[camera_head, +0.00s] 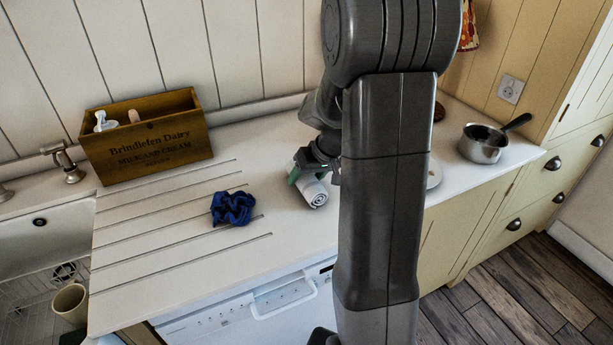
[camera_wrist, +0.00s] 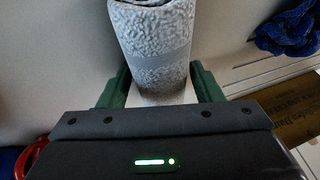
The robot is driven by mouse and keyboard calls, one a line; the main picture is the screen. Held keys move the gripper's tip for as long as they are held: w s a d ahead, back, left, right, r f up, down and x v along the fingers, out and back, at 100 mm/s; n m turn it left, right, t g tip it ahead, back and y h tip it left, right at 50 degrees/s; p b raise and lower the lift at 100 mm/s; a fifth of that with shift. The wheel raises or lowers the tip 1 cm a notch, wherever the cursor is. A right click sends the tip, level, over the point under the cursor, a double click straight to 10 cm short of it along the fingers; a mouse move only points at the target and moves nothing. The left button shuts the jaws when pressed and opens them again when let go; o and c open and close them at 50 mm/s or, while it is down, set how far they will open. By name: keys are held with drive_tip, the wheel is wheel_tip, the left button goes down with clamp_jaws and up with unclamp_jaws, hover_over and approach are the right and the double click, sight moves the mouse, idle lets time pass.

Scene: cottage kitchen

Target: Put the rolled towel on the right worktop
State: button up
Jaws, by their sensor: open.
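The rolled towel (camera_head: 317,194), pale grey-white with a spiral end, lies on the worktop just left of my arm. It also fills the upper middle of the wrist view (camera_wrist: 152,50). My gripper (camera_head: 308,177) is open at the towel, with one green finger on each side of it in the wrist view (camera_wrist: 162,88). I cannot tell whether the fingers touch it. The right part of the worktop (camera_head: 458,182) carries a metal saucepan (camera_head: 483,147). My arm hides the middle of the worktop.
A crumpled blue cloth (camera_head: 233,208) lies left of the towel on the grooved drainer. A wooden crate (camera_head: 150,140) with bottles stands behind it, beside the sink (camera_head: 35,235). A white plate (camera_head: 434,174) shows partly behind my arm, left of the saucepan.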

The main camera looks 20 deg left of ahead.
drive_tip(key=shift+r, duration=0.2)
drive_tip(key=v, duration=1.2)
drive_tip(key=shift+w+f, duration=0.1)
drive_tip(key=shift+f, duration=0.1)
drive_tip(key=x, duration=1.2)
drive_tip(key=shift+f, duration=0.2)
drive_tip(key=shift+r, duration=1.25)
